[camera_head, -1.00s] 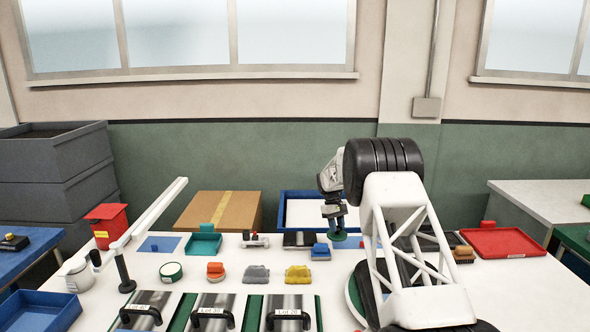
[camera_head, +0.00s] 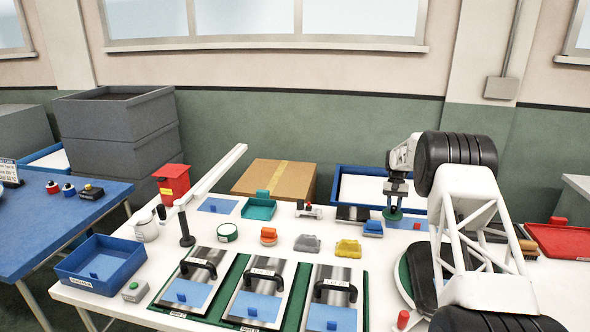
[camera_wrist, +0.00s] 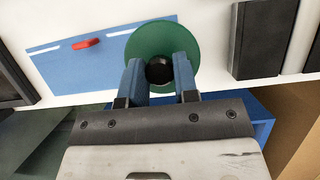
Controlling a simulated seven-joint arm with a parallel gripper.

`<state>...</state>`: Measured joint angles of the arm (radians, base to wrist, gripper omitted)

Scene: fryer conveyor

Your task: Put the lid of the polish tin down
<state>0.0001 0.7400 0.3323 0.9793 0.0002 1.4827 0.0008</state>
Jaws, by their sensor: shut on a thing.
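My gripper (camera_head: 393,207) is at the back of the white table, pointing down, shut on the green round lid (camera_head: 392,215). In the wrist view my gripper (camera_wrist: 160,72) has its two blue fingers on either side of the black knob (camera_wrist: 159,71) of the lid (camera_wrist: 152,38). The lid overlaps the right end of a blue mat (camera_wrist: 75,62) in that view. I cannot tell whether it touches the mat or hangs just above it. A round green tin with a pale top (camera_head: 228,232) stands in the middle left of the table; I cannot tell if it is the polish tin.
A red piece (camera_wrist: 86,44) lies on the mat left of the lid. A blue-rimmed tray (camera_head: 343,192) is behind.

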